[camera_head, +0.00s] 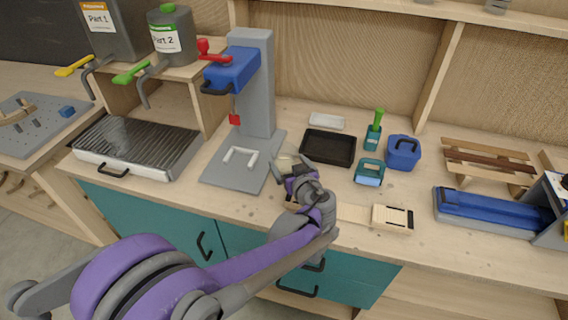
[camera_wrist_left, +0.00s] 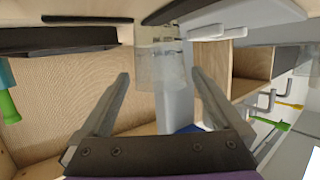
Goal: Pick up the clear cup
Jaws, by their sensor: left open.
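The clear cup (camera_wrist_left: 158,68) is see-through and shows in the left wrist view between and just past my fingertips, on the pale bench surface. That view is upside down. In the head view the cup (camera_head: 285,161) is a faint pale shape beside the drill press base, partly hidden by my gripper. My left gripper (camera_head: 288,172) is close in front of it, low over the bench. Its two fingers stand wide apart in the left wrist view (camera_wrist_left: 160,76), one on each side of the cup. I cannot tell whether they touch it. My right gripper is not in view.
The grey drill press base (camera_head: 228,174) stands just left of the cup. Beyond are a teal container (camera_head: 369,173), a blue bin (camera_head: 403,152) and a wooden block (camera_head: 392,218).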

